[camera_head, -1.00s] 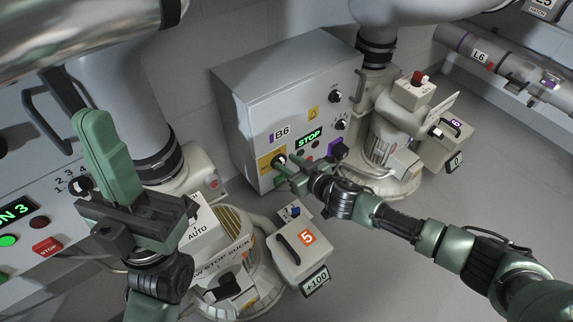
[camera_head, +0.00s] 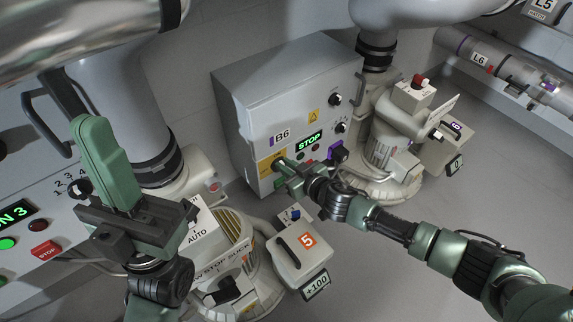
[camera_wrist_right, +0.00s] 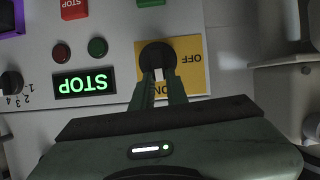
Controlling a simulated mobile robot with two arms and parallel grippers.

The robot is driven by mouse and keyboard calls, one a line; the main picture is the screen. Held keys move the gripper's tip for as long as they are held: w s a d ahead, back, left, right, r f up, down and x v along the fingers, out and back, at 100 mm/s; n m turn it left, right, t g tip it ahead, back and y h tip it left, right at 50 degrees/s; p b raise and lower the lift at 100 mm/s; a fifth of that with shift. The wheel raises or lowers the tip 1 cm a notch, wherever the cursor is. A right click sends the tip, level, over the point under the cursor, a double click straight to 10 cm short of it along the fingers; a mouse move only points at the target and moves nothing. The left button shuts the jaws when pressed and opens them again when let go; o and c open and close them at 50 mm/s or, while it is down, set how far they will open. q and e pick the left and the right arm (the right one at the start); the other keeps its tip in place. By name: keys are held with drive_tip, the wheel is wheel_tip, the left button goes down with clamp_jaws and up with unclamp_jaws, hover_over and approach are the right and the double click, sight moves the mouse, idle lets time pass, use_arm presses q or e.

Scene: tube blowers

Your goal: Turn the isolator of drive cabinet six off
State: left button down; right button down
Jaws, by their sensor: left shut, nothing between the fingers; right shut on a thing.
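Drive cabinet B6 (camera_head: 240,100) stands at centre with a green STOP display (camera_head: 309,141). Its isolator is a round black knob (camera_wrist_right: 155,54) on a yellow plate (camera_wrist_right: 192,62) lettered OFF and ON, upside down in the right wrist view. A pale mark on the knob lies on the ON side. My right gripper (camera_head: 280,166) is at this isolator; its two fingers (camera_wrist_right: 162,86) are shut on the knob's handle, partly hiding it and the ON lettering. My left gripper (camera_head: 100,135) is shut and empty, raised in front of the neighbouring cabinet at left.
On B6 are red and green buttons (camera_wrist_right: 97,47), a selector knob (camera_wrist_right: 11,83) and a purple-framed part (camera_wrist_right: 10,17). A blower unit (camera_head: 300,255) marked 5 stands in front of it. Another machine (camera_head: 385,140) is to the right. Grey floor is free at lower right.

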drive_tip(key=shift+s+a+f+n+t+h+b, duration=0.15)
drive_tip(key=shift+a+n+t+h+b, duration=0.15)
drive_tip(key=shift+n, duration=0.4)
drive_tip(key=shift+s+a+f+n+t+h+b, duration=0.1)
drive_tip(key=shift+s+a+n+t+h, duration=0.15)
drive_tip(key=shift+n+h, duration=0.35)
drive_tip(key=shift+s+a+f+n+t+h+b, duration=0.1)
drive_tip(key=shift+a+n+t+h+b, duration=0.2)
drive_tip(key=shift+n, duration=0.5)
drive_tip(key=shift+d+t, duration=0.15)
drive_tip(key=shift+t, duration=0.1)
drive_tip(key=c, duration=1.4)
unclamp_jaws()
